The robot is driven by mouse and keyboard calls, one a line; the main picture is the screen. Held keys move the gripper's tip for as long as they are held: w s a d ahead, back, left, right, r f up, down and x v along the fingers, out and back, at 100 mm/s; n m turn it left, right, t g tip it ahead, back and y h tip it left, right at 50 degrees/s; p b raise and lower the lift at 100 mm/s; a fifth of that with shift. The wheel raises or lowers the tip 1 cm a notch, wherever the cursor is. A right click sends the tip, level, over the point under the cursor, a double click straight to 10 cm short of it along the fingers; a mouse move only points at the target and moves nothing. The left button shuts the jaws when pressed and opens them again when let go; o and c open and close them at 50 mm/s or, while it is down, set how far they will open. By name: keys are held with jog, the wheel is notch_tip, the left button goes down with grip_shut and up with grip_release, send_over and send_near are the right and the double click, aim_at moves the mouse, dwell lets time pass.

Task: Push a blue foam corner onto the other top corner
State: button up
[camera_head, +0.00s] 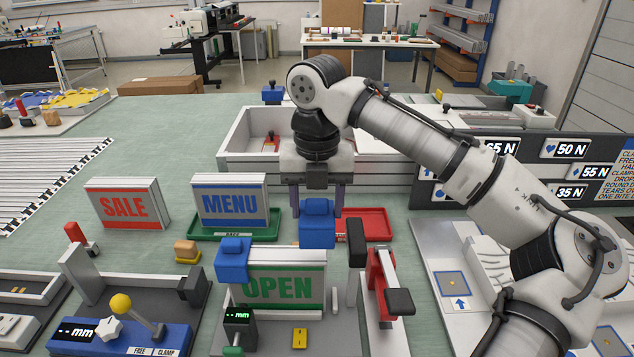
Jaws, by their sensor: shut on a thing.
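My gripper (318,200) points down and is shut on a blue foam corner (317,228). It holds the corner above and close to the top right corner of the green OPEN lightbox frame (286,280). I cannot tell whether the held corner touches the frame. Another blue foam corner (233,258) sits on the top left corner of that frame. The OPEN frame stands upright in a grey fixture with a small green display (239,317) at its front left.
The MENU frame (229,203) stands in a green tray and the SALE frame (126,206) stands left of it. A red tray (377,226) lies behind the gripper. A red and black clamp (383,275) stands right of the OPEN frame. A blue-based clamp fixture (120,338) is at front left.

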aim_at(317, 254)
jog(key=shift+w, duration=0.15)
jog(key=shift+r, duration=0.1)
jog(key=shift+r+p, duration=0.1)
jog(key=shift+p, duration=0.5)
jog(key=shift+f+b, duration=2.45)
jog(key=shift+f, duration=2.45)
jog(key=shift+f, duration=0.2)
jog(key=o, duration=1)
jog(key=shift+o, duration=0.2)
